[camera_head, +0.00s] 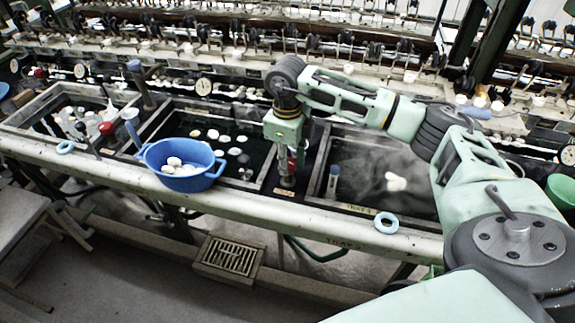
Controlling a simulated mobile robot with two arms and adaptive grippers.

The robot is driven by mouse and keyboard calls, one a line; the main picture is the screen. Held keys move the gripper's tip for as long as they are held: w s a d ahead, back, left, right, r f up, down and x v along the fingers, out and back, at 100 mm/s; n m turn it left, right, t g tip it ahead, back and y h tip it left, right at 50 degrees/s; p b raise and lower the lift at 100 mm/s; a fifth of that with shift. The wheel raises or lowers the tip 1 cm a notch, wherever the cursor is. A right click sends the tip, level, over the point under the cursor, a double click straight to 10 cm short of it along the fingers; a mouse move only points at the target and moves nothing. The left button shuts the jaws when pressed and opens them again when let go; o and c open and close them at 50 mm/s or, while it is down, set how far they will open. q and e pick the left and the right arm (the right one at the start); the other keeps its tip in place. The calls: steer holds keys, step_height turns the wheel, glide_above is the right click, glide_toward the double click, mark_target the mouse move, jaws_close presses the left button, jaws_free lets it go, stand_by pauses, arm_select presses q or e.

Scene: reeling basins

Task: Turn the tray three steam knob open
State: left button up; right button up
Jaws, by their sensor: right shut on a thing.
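My right gripper (290,162) reaches down from the right onto the divider left of the right-hand tray (320,198). It is shut on a small red steam knob (292,166), which shows only in part between the fingers. The knob sits on an upright grey valve stem (287,182). How far the knob is turned cannot be told. The right-hand tray holds dark water, with white cocoons (395,182) and steam above it. My left gripper is not in view.
A blue basin (211,180) with cocoons stands on the front rim left of my gripper. Another red knob (106,128) is at the left divider. A blue ring (386,223) lies on the front rim. Reeling machinery runs behind.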

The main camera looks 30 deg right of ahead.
steer(key=shift+s+a+n+b, duration=0.1)
steer(key=shift+a+n+b, duration=0.1)
steer(key=shift+n+b, duration=1.1)
steer(key=shift+n+p, duration=0.3)
steer(key=shift+n, duration=0.3)
steer(key=shift+f, duration=0.1)
steer(key=o, duration=0.8)
steer(key=shift+s, duration=0.1)
steer(key=shift+o, duration=1.1)
